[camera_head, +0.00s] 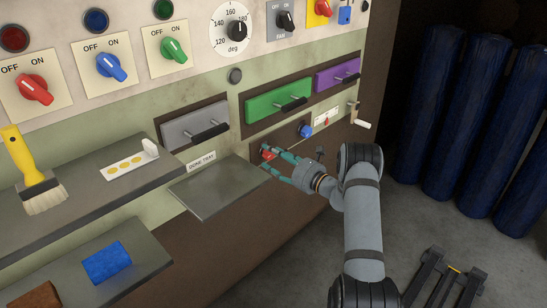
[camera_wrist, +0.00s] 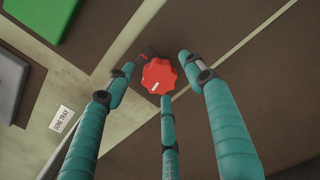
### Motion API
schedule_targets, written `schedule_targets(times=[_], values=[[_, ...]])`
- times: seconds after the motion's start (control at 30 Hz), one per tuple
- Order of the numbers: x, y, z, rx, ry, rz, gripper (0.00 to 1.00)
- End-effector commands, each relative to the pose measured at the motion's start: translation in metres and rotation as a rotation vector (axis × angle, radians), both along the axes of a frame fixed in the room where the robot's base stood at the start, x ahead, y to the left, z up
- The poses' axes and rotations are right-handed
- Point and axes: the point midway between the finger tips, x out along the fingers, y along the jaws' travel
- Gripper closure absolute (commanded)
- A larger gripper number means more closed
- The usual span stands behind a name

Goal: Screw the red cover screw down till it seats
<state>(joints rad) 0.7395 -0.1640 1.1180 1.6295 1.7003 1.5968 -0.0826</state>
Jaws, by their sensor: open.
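The red cover screw (camera_wrist: 159,76) is a lobed red knob with a white mark on its face. In the head view it shows as a small red shape (camera_head: 267,153) on the dark lower panel, left of a blue knob (camera_head: 305,130). My gripper (camera_wrist: 158,77) has teal fingers spread around the red screw in the wrist view, one at its left, one at its right and one below. Gaps show at the left and right fingers; whether the lower finger touches the screw I cannot tell. How far the screw stands out from the panel is not clear.
A grey shelf labelled DONE TRAY (camera_head: 230,187) juts out left of my gripper. Grey (camera_head: 194,123), green (camera_head: 279,101) and purple (camera_head: 337,75) drawers with dark handles sit above. A crank (camera_head: 357,116) sticks out at the right.

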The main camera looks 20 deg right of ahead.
Motion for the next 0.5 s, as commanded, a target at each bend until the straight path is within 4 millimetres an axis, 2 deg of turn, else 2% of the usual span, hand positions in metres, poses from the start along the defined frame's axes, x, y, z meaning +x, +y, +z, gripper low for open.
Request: schedule_targets(times=[0.07,0.5], values=[[-0.0001,0.0000,0.0000,0.000,0.000,0.000,0.47],[-0.0004,-0.0003,0.0000,0.000,0.000,0.000,0.72]])
